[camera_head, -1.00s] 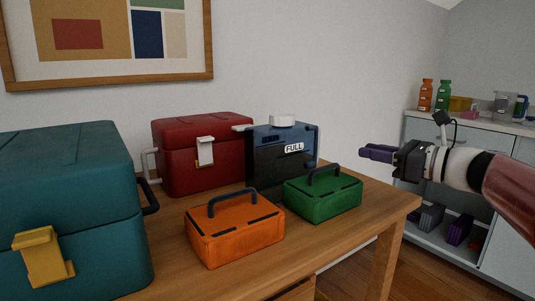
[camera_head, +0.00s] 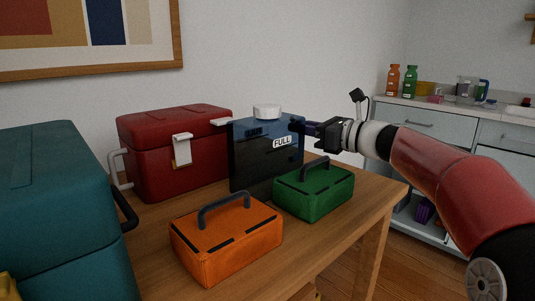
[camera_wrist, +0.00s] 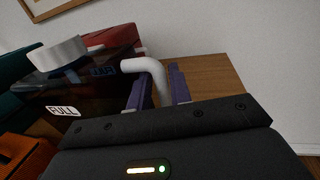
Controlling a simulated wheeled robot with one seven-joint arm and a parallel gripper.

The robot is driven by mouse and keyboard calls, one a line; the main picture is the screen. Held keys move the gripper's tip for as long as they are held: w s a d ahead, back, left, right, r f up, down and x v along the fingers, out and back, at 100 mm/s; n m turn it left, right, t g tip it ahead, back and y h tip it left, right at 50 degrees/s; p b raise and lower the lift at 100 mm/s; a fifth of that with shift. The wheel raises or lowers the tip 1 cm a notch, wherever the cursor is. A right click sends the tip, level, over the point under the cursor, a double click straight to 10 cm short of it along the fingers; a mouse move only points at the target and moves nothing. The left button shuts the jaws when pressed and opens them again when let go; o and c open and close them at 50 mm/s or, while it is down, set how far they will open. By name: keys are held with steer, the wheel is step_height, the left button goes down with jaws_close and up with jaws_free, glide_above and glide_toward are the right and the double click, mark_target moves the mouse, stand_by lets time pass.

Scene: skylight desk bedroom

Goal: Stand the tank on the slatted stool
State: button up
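The tank (camera_head: 266,160) is a dark blue, see-through box with a white cap (camera_head: 267,111) and a "FULL" label. It stands upright on the wooden table, in front of the red case. In the wrist view the tank (camera_wrist: 75,82) shows at left, with a white bent handle (camera_wrist: 150,72) on its near side. My gripper (camera_head: 303,127) is at the tank's right edge. Its purple fingers (camera_wrist: 160,88) stand apart on either side of the white handle, with gaps showing, so it looks open around it. No slatted stool shows in these views.
A green toolbox (camera_head: 315,193) sits just below my gripper, close to the tank. An orange toolbox (camera_head: 228,242), red case (camera_head: 170,160) and large teal case (camera_head: 60,200) crowd the table (camera_head: 365,200). A counter with bottles (camera_head: 410,80) stands behind at right.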

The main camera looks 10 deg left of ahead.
steer(key=shift+w+a, duration=0.1)
steer(key=shift+a, duration=0.15)
jaws_close()
steer(key=shift+r, duration=0.1)
